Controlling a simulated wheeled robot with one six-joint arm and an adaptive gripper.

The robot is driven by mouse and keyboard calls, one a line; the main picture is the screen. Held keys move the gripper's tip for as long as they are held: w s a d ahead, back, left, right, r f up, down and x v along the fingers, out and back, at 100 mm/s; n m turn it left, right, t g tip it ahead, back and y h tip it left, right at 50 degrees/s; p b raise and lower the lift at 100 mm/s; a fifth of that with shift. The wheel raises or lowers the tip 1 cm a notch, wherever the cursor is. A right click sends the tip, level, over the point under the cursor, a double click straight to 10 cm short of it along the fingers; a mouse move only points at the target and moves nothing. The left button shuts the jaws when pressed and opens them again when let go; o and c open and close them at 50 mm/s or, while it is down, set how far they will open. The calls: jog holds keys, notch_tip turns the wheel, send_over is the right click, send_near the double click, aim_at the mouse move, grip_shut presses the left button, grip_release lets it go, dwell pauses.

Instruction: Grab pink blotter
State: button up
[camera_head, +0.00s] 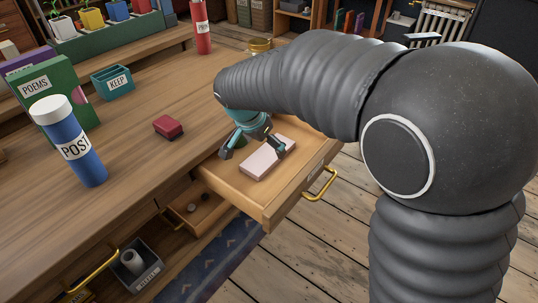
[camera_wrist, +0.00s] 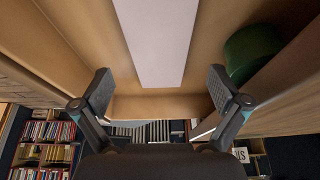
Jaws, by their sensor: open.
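A pale pink flat block, which looks like the pink blotter (camera_head: 266,161), lies in the open desk drawer (camera_head: 262,206). My gripper (camera_head: 252,150) reaches down over the drawer, with its fingers apart and the pink block close below or between them. In the wrist view the pink block (camera_wrist: 160,40) runs lengthwise at the top middle. My open fingers (camera_wrist: 161,86) stand to its left and right, with a visible gap on each side. I cannot tell the exact height of the fingertips above the drawer floor.
A green round object (camera_wrist: 253,55) sits by the drawer's right wall in the wrist view. On the desk are a small red block (camera_head: 168,127), a blue POST tube (camera_head: 72,145), a green POEMS book (camera_head: 47,88) and a teal KEEP holder (camera_head: 112,83). A lower drawer (camera_head: 196,217) is also open.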

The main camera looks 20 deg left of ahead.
aim_at(269, 152)
jog(key=x, duration=0.3)
jog(key=shift+f, duration=0.2)
jog(key=c, duration=1.3)
jog(key=shift+o, duration=0.2)
jog(key=shift+r, duration=0.15)
